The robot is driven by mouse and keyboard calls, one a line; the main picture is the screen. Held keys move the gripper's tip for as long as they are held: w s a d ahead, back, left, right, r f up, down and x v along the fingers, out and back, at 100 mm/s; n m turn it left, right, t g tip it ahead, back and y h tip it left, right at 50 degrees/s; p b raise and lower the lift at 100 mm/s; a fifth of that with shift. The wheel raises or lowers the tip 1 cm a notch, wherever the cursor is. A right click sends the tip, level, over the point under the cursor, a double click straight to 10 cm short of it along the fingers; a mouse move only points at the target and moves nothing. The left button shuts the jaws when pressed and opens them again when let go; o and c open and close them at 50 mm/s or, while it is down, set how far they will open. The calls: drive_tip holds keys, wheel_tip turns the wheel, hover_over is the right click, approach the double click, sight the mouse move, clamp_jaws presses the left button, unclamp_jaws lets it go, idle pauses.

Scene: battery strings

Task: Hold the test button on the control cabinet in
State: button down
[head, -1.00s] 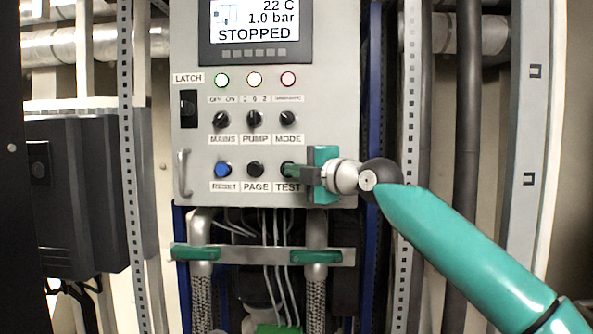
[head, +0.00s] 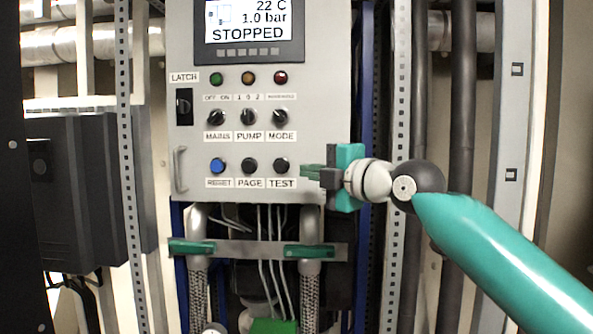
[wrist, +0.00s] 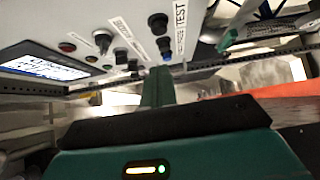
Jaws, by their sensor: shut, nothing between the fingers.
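The control cabinet (head: 330,100) faces me, with its screen (head: 250,22) reading STOPPED. The black test button (head: 281,165) is at the right end of the bottom row, above its TEST label (head: 281,183). It also shows in the wrist view (wrist: 158,22), standing out from the panel. My gripper (head: 305,172) is shut and empty. Its fingertips are just right of the test button and slightly lower, apart from it in the picture. In the wrist view the shut fingers (wrist: 157,88) point at the panel, with a gap visible between them and the test button.
The blue reset button (head: 217,165) and black page button (head: 249,165) sit left of the test button. MAINS, PUMP and MODE knobs (head: 281,117) are above. A handle (head: 180,169) is at the panel's left edge. Pipes with green levers (head: 309,251) stand below.

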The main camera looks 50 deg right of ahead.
drive_tip(key=shift+s+a+f, duration=0.1)
drive_tip(key=shift+s+a, duration=0.05)
drive_tip(key=shift+s, duration=0.5)
drive_tip(key=shift+s+a+f, duration=0.1)
drive_tip(key=shift+s, duration=0.55)
